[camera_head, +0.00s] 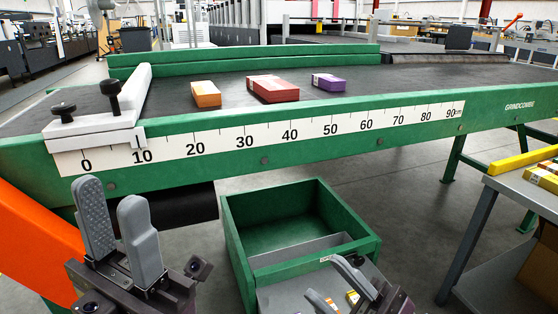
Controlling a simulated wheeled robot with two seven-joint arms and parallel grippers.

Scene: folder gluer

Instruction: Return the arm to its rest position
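My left gripper (112,200) is at the lower left, in front of the conveyor's green side rail. Its two grey fingers point up and stand apart, with nothing between them. My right gripper (324,279) is at the bottom centre, over the front part of the green bin (361,243). Its fingers point left and look apart, with no object visibly held. Its lower part is cut off by the picture's edge. The task names no other object.
The conveyor belt (390,77) carries an orange box (206,94), a red box (272,88) and a purple box (328,82) behind a ruler (300,131). A white stop (95,120) stands at left. Small cartons lie in the bin's front. A grey table (520,192) is at right.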

